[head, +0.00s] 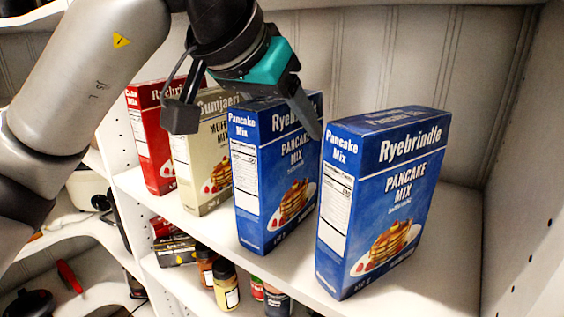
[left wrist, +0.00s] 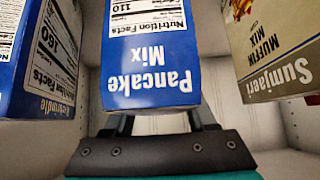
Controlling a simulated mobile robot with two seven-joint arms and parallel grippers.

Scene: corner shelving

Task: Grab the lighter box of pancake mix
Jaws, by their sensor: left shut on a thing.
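Two blue Ryebrindle pancake mix boxes stand upright on the white shelf. The left pancake mix box (head: 262,185) is beside the muffin mix, and the right pancake mix box (head: 375,205) stands nearer the front right. My left gripper (head: 285,108) reaches down from above and is shut on the left box near its top. One finger shows along that box's right side; the other is hidden. In the left wrist view this held box (left wrist: 150,75) is upside down in the middle between the fingers, and the other pancake box (left wrist: 38,65) is at the left. My right gripper is out of view.
A muffin mix box (head: 207,150) and a red cake mix box (head: 150,135) stand left of the held box. Jars (head: 225,284) sit on the shelf below. A side wall (head: 535,190) closes off the right. Bare shelf (head: 450,235) shows right of the right box.

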